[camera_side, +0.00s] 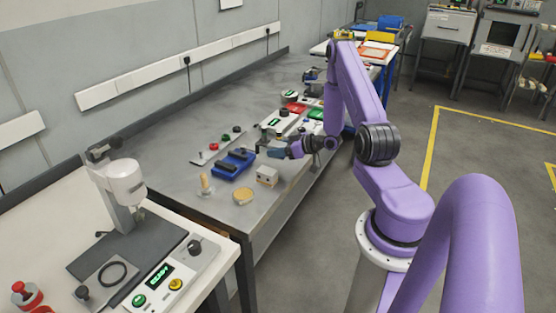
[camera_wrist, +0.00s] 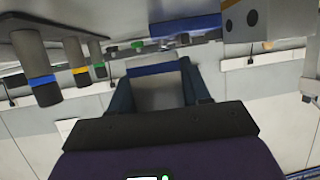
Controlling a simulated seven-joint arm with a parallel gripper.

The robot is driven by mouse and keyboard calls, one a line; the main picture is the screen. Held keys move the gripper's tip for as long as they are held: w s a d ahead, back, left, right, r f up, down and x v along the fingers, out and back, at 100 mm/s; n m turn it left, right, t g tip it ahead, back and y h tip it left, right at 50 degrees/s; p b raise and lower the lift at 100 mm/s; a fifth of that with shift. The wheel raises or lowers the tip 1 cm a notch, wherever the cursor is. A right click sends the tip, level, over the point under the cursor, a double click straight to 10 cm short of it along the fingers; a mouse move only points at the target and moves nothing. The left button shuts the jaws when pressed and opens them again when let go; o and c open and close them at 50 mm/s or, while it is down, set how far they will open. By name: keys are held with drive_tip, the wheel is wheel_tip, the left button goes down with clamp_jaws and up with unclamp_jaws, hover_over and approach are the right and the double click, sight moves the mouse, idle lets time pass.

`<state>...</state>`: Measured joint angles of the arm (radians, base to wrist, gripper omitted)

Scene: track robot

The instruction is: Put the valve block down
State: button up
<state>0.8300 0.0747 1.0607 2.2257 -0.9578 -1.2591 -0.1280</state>
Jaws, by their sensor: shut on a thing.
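My gripper (camera_side: 274,153) reaches in over the grey bench from the right in the side view, low above the top. The wrist picture is upside down, with the bench at the top. In the side view the held block is too small and covered to make out. Whether its underside touches the bench cannot be told.
A beige box with two dark holes (camera_side: 267,176) stands close in front of the gripper; it also shows in the wrist view (camera_wrist: 247,20). A blue tray (camera_side: 233,163), wooden peg (camera_side: 205,184) and yellow disc (camera_side: 243,196) lie nearby. Banded posts (camera_wrist: 40,75) stand at left in the wrist view.

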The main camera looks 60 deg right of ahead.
sight(278, 166)
drive_tip(key=shift+f, duration=2)
drive_tip(key=shift+f, duration=0.15)
drive_tip(key=o, duration=1.3)
